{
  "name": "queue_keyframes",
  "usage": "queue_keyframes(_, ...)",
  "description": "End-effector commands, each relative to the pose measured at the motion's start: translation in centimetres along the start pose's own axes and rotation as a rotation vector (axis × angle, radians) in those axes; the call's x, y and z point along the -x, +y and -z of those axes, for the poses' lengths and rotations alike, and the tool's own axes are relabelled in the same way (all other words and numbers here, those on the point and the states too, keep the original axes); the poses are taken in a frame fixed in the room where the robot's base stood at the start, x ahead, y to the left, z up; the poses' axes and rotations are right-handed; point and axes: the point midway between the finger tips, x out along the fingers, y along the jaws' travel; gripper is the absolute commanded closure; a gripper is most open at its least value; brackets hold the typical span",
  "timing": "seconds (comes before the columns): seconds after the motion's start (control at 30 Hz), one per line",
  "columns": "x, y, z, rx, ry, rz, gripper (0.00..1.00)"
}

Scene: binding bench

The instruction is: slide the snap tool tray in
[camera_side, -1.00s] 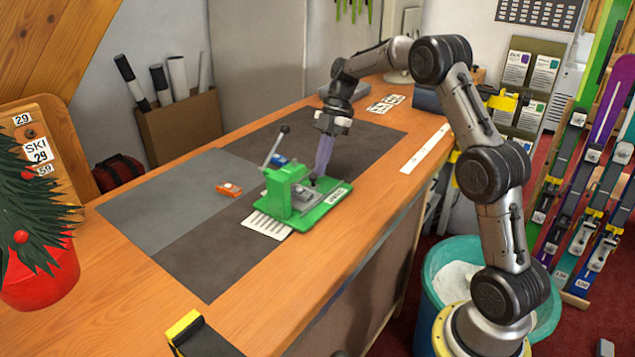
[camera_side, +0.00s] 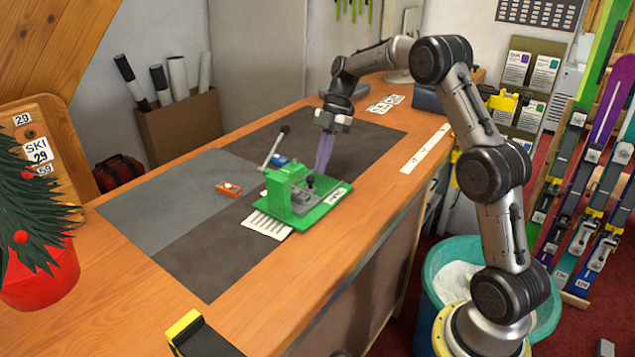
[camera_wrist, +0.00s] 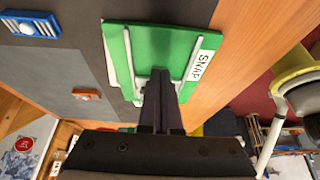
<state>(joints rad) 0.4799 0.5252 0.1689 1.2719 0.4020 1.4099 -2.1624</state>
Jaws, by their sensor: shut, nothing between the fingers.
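The snap tool is a green press (camera_side: 285,188) with a raised grey lever, on a green base plate (camera_side: 328,207) labelled "SNAP". Its grey tray (camera_side: 304,198), with a dark knob, sits low on the plate beside the press body. I cannot tell how far in it is. My gripper (camera_side: 321,173) points down, shut and empty, its tips by the plate's far side, close to the knob. In the wrist view the shut fingers (camera_wrist: 161,80) lie over the green plate (camera_wrist: 190,45) between two pale rails and hide its middle; contact is unclear.
A white striped card (camera_side: 265,224) is by the tool's front edge. The bench's right edge drops towards a teal bin (camera_side: 440,270). The mat's left part is clear.

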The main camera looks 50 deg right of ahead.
Motion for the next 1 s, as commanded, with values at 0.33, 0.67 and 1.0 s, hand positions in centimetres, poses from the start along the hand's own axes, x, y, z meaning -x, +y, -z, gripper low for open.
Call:
queue_keyframes(0.33, 3.0, 0.0, 1.4, 0.002, -0.002, -0.002, 1.0)
queue_keyframes(0.67, 5.0, 0.0, 2.4, 0.001, -0.001, -0.001, 1.0)
queue_keyframes(1.0, 6.9, 0.0, 3.4, 0.002, -0.002, -0.003, 1.0)
